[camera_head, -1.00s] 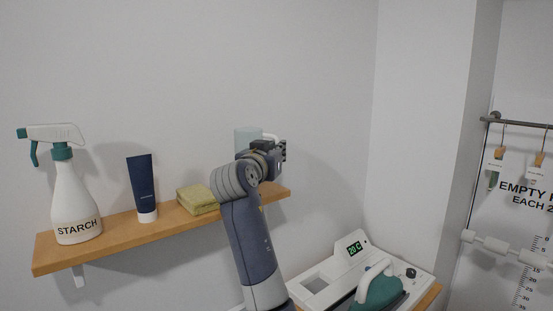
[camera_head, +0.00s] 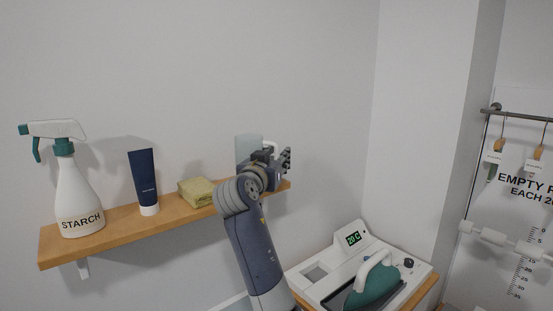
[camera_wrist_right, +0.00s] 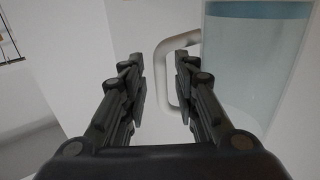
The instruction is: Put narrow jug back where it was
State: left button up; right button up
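The narrow jug (camera_head: 247,147) is a clear, pale blue-tinted vessel with a white handle. It stands upright at the right end of the wooden shelf (camera_head: 120,238), its lower part hidden behind my right arm. My right gripper (camera_head: 286,160) is at the handle side of the jug. In the right wrist view the jug (camera_wrist_right: 252,65) holds bluish liquid, and its handle (camera_wrist_right: 168,75) shows beyond and partly between the parted fingers. The fingers are open and do not clearly touch the handle. My left gripper is not in view.
A starch spray bottle (camera_head: 75,195), a dark blue tube (camera_head: 144,180) and a folded yellow-green cloth (camera_head: 196,191) stand along the shelf. Below right is a white unit (camera_head: 320,285) with a teal iron (camera_head: 372,286). A rail with hangers (camera_head: 520,116) is at far right.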

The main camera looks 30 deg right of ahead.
jog(key=shift+r, duration=0.1)
jog(key=shift+r, duration=0.2)
jog(key=b+v, duration=0.4)
jog(key=v, duration=0.8)
jog(key=shift+f, duration=0.1)
